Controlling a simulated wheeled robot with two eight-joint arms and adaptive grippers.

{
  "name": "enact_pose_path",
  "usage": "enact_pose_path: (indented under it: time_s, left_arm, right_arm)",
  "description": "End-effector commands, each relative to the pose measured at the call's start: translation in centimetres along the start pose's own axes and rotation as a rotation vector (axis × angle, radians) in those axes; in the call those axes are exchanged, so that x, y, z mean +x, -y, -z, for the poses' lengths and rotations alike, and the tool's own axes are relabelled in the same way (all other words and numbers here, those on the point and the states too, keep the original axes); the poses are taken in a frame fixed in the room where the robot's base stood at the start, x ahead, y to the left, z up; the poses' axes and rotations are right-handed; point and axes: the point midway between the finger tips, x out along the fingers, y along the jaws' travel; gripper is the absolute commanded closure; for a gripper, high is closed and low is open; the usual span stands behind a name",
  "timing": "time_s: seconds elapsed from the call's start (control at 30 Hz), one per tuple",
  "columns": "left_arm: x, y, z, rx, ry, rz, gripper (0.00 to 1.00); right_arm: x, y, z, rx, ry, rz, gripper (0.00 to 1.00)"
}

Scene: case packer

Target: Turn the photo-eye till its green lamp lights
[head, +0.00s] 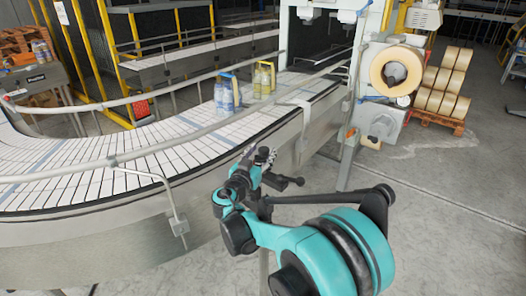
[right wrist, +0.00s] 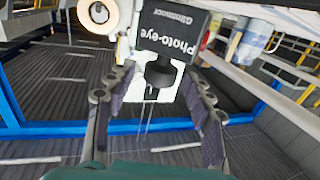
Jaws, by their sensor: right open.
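The photo-eye (right wrist: 175,30) is a dark box with white lettering that reads upside down in the right wrist view. A black round part (right wrist: 160,72) hangs under it in front of a white plate. My right gripper (right wrist: 160,84) is open, with one finger on each side of this black part; I cannot tell whether they touch it. In the head view my right gripper (head: 262,156) is at the near edge of the conveyor, and I cannot make out the photo-eye there. No green lamp is visible. My left gripper is not in view.
Rolls on a pallet (head: 440,92) stand at the right.

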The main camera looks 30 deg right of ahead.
Motion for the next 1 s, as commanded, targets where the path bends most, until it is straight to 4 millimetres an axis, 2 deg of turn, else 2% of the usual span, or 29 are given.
enact_pose_path:
  time_s: [0.13, 0.43, 0.47, 0.63, 1.0]
  left_arm:
    - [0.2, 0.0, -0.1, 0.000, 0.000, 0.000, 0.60]
    - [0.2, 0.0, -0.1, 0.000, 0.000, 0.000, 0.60]
    - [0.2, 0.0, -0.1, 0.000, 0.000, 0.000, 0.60]
    - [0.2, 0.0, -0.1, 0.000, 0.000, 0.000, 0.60]
    - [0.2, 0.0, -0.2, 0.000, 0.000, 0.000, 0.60]
  right_arm:
    - [1.4, 0.0, 0.0, 0.000, 0.000, 0.000, 0.47]
    - [1.7, 0.0, 0.0, -0.001, 0.000, 0.001, 0.47]
    - [1.7, 0.0, 0.0, -0.001, 0.000, 0.001, 0.53]
    - [1.7, 0.0, 0.0, -0.001, 0.001, 0.002, 0.98]
    - [1.7, 0.1, 0.0, -0.001, 0.000, -0.042, 0.99]
